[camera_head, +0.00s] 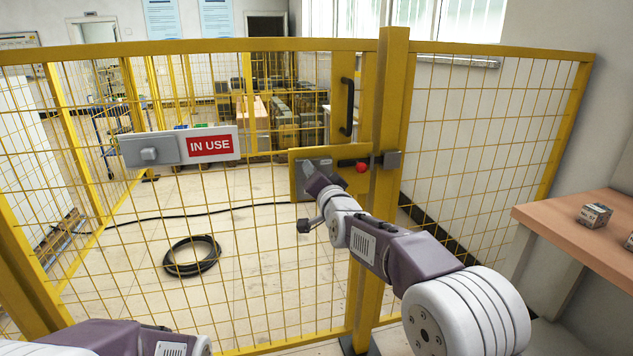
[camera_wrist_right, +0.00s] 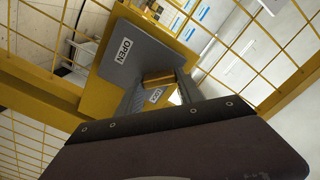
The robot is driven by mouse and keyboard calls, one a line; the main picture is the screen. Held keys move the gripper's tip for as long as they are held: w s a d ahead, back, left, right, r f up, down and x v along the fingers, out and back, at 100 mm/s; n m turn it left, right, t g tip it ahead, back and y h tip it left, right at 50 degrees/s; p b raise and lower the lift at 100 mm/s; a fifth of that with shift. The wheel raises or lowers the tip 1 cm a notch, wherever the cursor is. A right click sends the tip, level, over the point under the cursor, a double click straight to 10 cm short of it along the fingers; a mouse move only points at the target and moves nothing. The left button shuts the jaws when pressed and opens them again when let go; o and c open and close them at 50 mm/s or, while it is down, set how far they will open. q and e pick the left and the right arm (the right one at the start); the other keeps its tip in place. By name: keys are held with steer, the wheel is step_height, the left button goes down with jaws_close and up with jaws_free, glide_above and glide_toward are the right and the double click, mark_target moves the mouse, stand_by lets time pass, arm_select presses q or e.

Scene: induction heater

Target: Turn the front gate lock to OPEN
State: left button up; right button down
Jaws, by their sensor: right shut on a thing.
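The front gate lock is a grey plate (camera_head: 298,190) on a yellow backing on the mesh gate; the grey plate also shows in the right wrist view (camera_wrist_right: 145,50). It bears an OPEN label (camera_wrist_right: 122,55) and a second label (camera_wrist_right: 155,96), partly covered and hard to read. My right gripper (camera_head: 312,172) is at the plate. In the right wrist view its fingers (camera_wrist_right: 160,84) are shut on a small brass-yellow lock knob (camera_wrist_right: 158,78). In the head view the gripper hides the knob. My left gripper is out of view; only part of my left arm shows at the bottom left.
A red ball-ended latch (camera_head: 362,167) and a black gate handle (camera_head: 347,107) are right of the lock. An IN USE sign (camera_head: 209,145) hangs on the mesh. Behind it lies a coiled black hose (camera_head: 192,256). A wooden table (camera_head: 570,232) with small boxes stands at right.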

steer(key=shift+f+m+b, duration=0.2)
steer(key=shift+m+b, duration=2.65)
steer(key=shift+m, duration=1.75)
steer(key=c, duration=0.8)
jaws_free()
steer(key=shift+o, duration=0.2)
